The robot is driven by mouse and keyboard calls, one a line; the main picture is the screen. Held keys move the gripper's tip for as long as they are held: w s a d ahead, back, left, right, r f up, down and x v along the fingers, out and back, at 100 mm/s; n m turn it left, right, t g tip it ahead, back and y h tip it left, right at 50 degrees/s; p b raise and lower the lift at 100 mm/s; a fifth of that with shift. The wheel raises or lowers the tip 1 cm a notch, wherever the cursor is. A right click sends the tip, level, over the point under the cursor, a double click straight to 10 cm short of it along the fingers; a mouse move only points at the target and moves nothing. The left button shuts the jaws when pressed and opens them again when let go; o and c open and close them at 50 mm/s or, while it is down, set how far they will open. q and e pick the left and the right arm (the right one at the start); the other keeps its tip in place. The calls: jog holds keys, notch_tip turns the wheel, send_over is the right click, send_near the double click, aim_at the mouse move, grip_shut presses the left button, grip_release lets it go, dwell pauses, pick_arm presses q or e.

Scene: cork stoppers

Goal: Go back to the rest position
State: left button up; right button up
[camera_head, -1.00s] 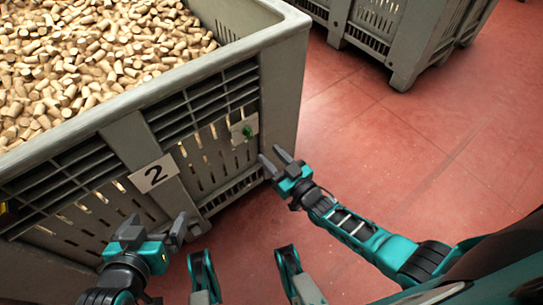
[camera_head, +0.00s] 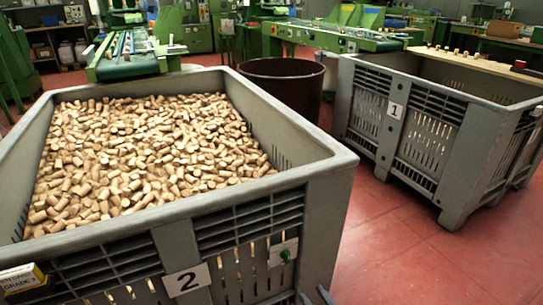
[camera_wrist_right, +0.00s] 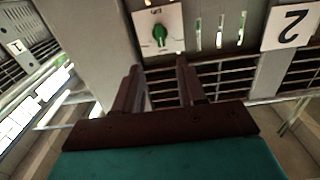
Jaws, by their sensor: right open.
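The tips of my right gripper (camera_head: 314,297) just show at the bottom edge of the head view, in front of bin 2 near its corner. In the right wrist view, the two dark fingers of this gripper (camera_wrist_right: 159,72) are apart with nothing between them. Beyond them is the bin's wall with a white plate and green knob (camera_wrist_right: 160,34). The knob (camera_head: 286,255) also shows in the head view. I cannot tell the gap to the wall. My left gripper is out of view.
Grey bin 2 (camera_head: 335,164), full of corks (camera_head: 150,150), fills the left front. Grey bin 1 (camera_head: 455,180) stands at right. A dark round tub (camera_head: 283,90) and green machines (camera_head: 340,35) stand behind. Red floor (camera_head: 400,250) is clear between the bins.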

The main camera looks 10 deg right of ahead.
jog(key=s+d+r+m+g+h, duration=0.15)
jog(key=s+r+g, duration=0.25)
jog(key=s, duration=0.4)
jog(key=s+d+r+g+h, duration=0.2)
jog(key=s+r+g+h, duration=0.1)
jog(key=s+r+g, duration=0.3)
jog(key=s+d+r+m+g+h, duration=0.1)
jog(key=s+d+r+g+h, duration=0.15)
jog(key=s, duration=0.65)
jog(key=w+a+f+n+t+y, duration=0.1)
jog(key=w+a+f+t+y, duration=0.25)
jog(key=w+a+t, duration=0.45)
pick_arm(q)
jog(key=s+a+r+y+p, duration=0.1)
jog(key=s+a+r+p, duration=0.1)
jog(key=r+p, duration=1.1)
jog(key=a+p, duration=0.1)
jog(key=p, duration=0.5)
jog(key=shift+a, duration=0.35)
pick_arm(e)
jog(key=d+r+g, duration=0.1)
jog(key=d+r, duration=0.1)
jog(key=r, duration=0.5)
jog(key=d+r, duration=0.2)
jog(key=r, duration=0.5)
jog(key=shift+s+d+g+h, duration=0.35)
jog(key=shift+s+d, duration=0.05)
jog(key=shift+f, duration=0.1)
